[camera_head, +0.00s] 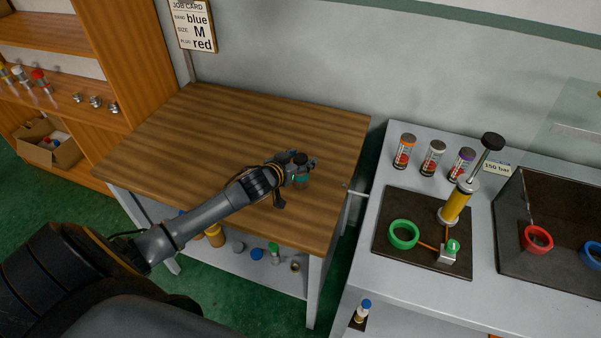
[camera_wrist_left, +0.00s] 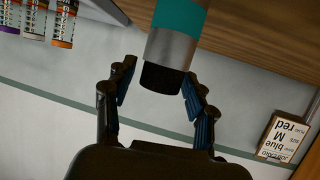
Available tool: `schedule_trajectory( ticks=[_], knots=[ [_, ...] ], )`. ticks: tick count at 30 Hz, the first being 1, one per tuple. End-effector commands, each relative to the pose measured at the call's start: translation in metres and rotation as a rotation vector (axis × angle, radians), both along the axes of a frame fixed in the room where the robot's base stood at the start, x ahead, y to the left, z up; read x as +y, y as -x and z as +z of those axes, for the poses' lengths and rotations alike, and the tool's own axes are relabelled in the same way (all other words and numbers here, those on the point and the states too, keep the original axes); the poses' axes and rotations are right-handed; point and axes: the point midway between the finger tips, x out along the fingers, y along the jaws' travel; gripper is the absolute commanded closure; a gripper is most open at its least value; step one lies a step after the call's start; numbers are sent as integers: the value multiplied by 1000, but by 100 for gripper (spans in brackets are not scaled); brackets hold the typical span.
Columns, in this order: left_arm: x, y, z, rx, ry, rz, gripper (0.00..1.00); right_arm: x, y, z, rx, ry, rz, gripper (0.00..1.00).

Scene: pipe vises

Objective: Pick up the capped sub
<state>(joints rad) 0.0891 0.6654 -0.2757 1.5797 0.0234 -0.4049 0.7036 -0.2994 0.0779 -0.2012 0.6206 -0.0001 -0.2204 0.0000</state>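The capped sub (camera_head: 300,158) stands on the wooden bench near its right end, partly hidden by my left gripper in the head view. In the left wrist view the sub (camera_wrist_left: 177,45) shows a teal band, a silver section and a black end. My left gripper (camera_head: 296,172) is at the sub. In the wrist view its two fingers (camera_wrist_left: 160,88) are apart on either side of the black end, with a visible gap on the left; the right finger is close to it, and contact there cannot be told. My right gripper is out of view.
The wooden bench top (camera_head: 215,125) is otherwise clear. Right of it, a grey bench (camera_head: 375,215) holds several labelled canisters, a yellow hand pump (camera_head: 456,205), a green ring (camera_head: 404,234) and a red ring (camera_head: 537,239).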

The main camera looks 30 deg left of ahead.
Motion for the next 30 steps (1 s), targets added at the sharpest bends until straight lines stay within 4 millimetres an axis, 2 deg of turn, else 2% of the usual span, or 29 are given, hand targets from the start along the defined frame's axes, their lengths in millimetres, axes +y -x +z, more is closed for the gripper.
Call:
schedule_trajectory(
  ticks=[1, 6, 7, 19, 23, 28, 30],
  knots=[
    [0, 0, 0, 0, 0, 0, 61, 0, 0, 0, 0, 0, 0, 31],
    [0, 0, 0, 0, 0, 0, 96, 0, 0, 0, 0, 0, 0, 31],
    [0, 0, 0, 0, 0, 0, 100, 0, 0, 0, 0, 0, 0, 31],
    [0, -1, 3, -4, -1, 0, 100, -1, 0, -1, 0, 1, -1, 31],
    [0, -1, 10, -7, -1, -1, 100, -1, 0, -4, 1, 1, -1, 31],
    [1, 0, 36, -11, -3, -1, 100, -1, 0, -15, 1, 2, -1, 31],
    [4, 15, 49, -7, -5, -2, 100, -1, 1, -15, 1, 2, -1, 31]
  ],
)
